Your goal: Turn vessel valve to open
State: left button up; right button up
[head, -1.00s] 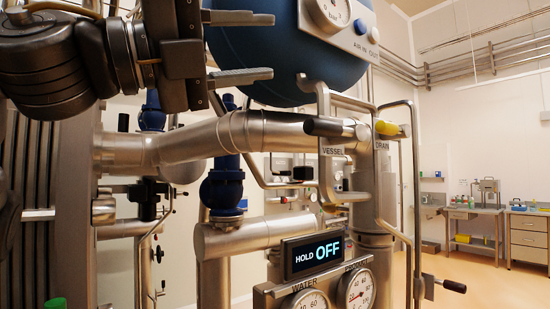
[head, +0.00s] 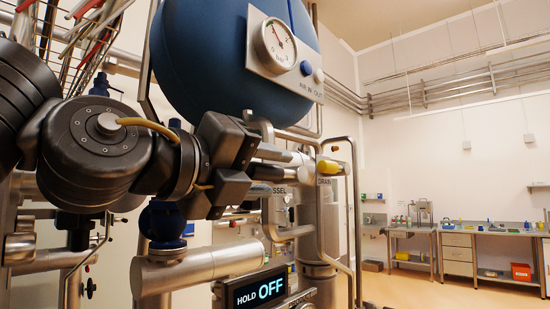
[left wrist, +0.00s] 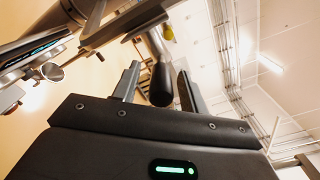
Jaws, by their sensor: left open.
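The vessel valve's black handle (head: 272,153) sticks out on a silver stem above the partly covered VESSEL label (head: 277,190). My left gripper (head: 285,162) is open, with one finger above the handle and one below. In the left wrist view the black handle (left wrist: 161,84) lies between the two fingers of the left gripper (left wrist: 157,82), with gaps visible on both sides. I cannot tell whether a finger touches it. The yellow drain handle (head: 329,166) is just to the right and also shows in the left wrist view (left wrist: 168,33). My right gripper is not in view.
A blue tank (head: 205,65) with a pressure gauge (head: 276,43) hangs close above the gripper. Bent steel rails (head: 357,215) stand at the right. Workbenches (head: 490,232) stand far off with clear floor before them.

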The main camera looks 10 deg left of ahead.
pick_arm(q)
jog(key=shift+x, duration=0.95)
grip_shut()
